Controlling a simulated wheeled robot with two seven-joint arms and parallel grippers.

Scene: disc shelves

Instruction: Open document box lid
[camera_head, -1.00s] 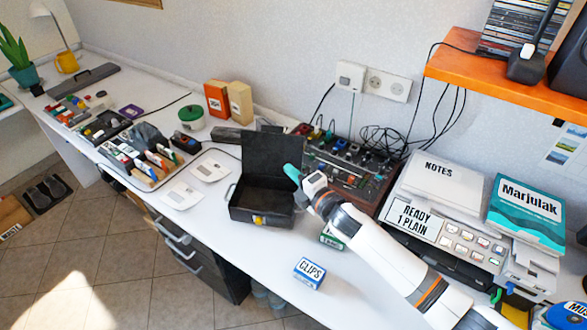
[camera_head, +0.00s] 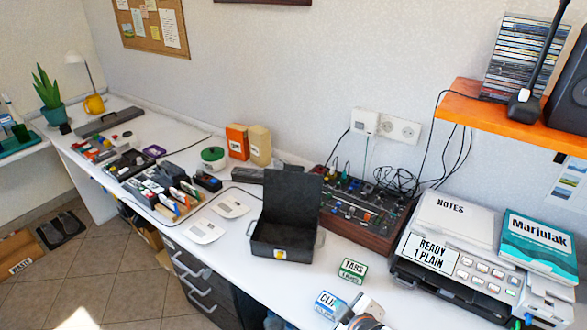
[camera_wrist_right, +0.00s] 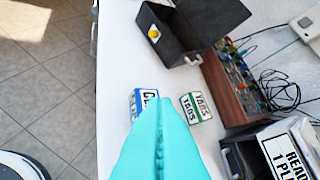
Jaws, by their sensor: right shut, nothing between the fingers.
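The black document box (camera_head: 268,252) stands on the white desk with its lid (camera_head: 292,195) raised upright at the back. A yellow latch (camera_head: 279,255) is on its front, and the inside looks dark and empty. The box also shows at the top of the right wrist view (camera_wrist_right: 165,42). My right gripper, with teal fingers (camera_wrist_right: 163,103), is shut and empty, away from the box at the front. In the head view only a white part of that wrist shows at the bottom edge, by the clips box. My left gripper is not in view.
A clips box (camera_head: 328,304) and a tabs box (camera_head: 352,270) lie in front of the document box. A mixer with knobs (camera_head: 360,222) stands right of it, then a printer (camera_head: 450,262). White cards (camera_head: 205,232) lie to the left.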

